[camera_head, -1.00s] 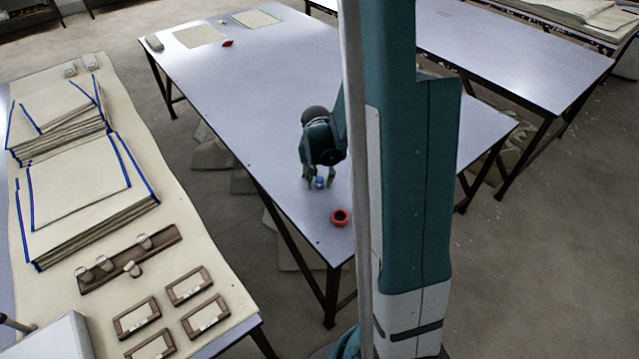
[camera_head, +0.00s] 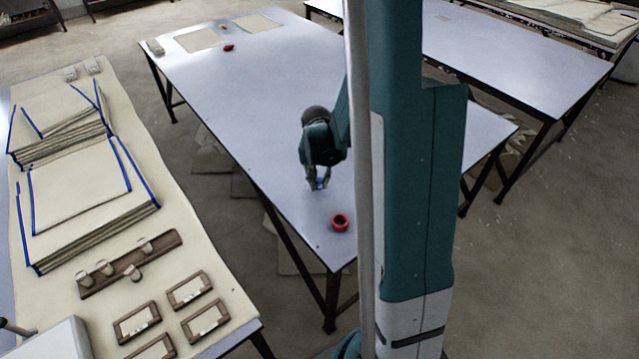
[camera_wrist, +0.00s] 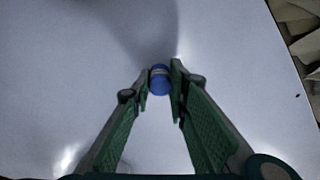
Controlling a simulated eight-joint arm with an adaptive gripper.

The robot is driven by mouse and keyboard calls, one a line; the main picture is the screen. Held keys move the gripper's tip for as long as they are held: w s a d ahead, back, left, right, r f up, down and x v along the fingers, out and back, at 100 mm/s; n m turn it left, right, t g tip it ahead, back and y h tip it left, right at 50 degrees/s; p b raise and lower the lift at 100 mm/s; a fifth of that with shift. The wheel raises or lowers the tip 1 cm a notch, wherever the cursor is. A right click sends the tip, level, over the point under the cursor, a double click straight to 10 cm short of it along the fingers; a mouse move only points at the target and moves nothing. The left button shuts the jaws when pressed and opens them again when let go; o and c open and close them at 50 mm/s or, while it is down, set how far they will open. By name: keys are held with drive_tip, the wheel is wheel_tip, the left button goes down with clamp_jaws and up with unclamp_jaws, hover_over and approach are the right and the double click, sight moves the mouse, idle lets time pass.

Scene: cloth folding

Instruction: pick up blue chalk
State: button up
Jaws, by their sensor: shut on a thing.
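The blue chalk (camera_wrist: 159,79) is a small blue piece with a pale band, seen between my fingertips in the wrist view. In the head view the blue chalk (camera_head: 320,184) shows as a small blue spot, partly hidden by the fingers. My gripper (camera_head: 318,183) points down at the table, shut on the chalk. Its two green-padded fingers (camera_wrist: 160,88) flank the chalk in the wrist view. Whether the chalk touches the tabletop is not clear.
A red ring-shaped object (camera_head: 340,222) lies on the blue-grey table (camera_head: 265,110), close to my gripper. A small red thing (camera_head: 228,47) and pale sheets lie at its far end. A cream-covered table (camera_head: 215,250) with folded cloth stacks (camera_head: 85,190) stands left.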

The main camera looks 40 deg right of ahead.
sight(320, 180)
drive_tip(key=shift+r+p, duration=1)
drive_tip(key=shift+r, duration=3.2)
